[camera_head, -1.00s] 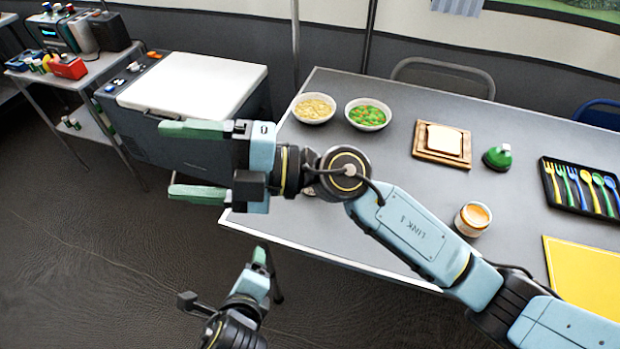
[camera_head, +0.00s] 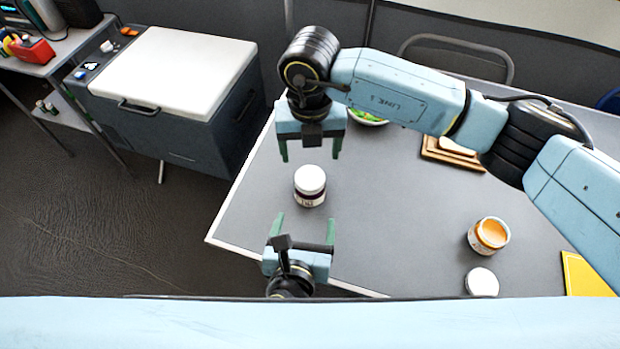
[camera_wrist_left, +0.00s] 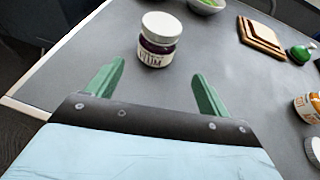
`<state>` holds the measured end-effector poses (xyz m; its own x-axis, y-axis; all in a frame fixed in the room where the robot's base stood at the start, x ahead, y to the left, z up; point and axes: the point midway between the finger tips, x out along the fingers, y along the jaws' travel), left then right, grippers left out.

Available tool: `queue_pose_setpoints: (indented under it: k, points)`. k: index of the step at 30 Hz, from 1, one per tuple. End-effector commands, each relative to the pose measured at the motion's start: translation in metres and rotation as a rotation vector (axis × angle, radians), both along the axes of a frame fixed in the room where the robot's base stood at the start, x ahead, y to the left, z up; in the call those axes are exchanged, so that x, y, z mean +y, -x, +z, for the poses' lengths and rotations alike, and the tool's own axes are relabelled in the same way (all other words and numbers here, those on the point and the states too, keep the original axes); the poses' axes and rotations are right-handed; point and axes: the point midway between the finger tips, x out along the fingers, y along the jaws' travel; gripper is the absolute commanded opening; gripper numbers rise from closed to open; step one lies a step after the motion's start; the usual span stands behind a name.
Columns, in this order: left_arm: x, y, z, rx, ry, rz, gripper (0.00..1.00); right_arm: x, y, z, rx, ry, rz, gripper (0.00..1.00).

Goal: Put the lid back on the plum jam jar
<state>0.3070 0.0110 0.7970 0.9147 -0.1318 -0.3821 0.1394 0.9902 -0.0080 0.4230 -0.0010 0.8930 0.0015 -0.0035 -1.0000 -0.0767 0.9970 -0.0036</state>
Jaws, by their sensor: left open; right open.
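The plum jam jar (camera_head: 310,196) stands upright on the grey table near its left end, with a white lid (camera_head: 310,179) on top. The left wrist view shows the jar (camera_wrist_left: 154,57) with dark contents and a plum label; the lid (camera_wrist_left: 162,26) looks level on it. My left gripper (camera_head: 303,226) is open just below the jar in the head view, its fingers pointing at it, not around it. My right gripper (camera_head: 310,155) is open and empty just above the jar, its fingers pointing down the picture.
An open jar with orange contents (camera_head: 490,235) and a flat white disc like a lid (camera_head: 482,282) are on the right. A white-topped cooler (camera_head: 175,75) stands left.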

Motion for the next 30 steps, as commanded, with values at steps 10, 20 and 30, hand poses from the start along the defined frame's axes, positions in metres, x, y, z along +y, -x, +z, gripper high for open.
queue_pose_setpoints:
  k: [10, 20, 30]
  points:
    - [-0.002, -0.020, -0.007, -0.002, 0.001, 0.003, 0.80, 0.001, 0.000, 0.000, 0.001, -0.003, 0.001, 0.75]
    - [-0.011, -0.079, -0.031, -0.001, 0.003, 0.004, 0.80, 0.001, 0.000, 0.000, 0.001, -0.003, 0.002, 0.75]
    - [-0.016, -0.118, -0.049, -0.001, 0.002, 0.003, 0.80, 0.001, 0.000, 0.000, 0.001, -0.003, 0.002, 0.75]
